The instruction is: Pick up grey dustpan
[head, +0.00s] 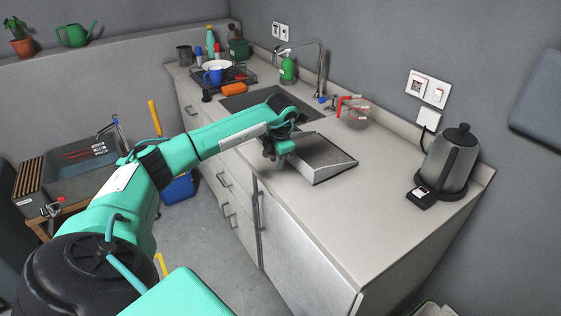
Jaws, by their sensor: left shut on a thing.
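The grey dustpan (326,158) is at the counter's middle, just in front of the sink, with its wide open edge toward the lower right. My left gripper (275,153) is at the dustpan's left end and is shut on it, at the handle side. The wrist hides the handle and most of the fingers. I cannot tell whether the dustpan touches the counter or is slightly above it. My right gripper does not show.
The counter (345,220) is clear at its front. A kettle (448,163) stands at the right, a measuring cup (354,112) behind the dustpan. The sink (262,101) with its faucet (318,62) and a dish rack (222,78) are at the back.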

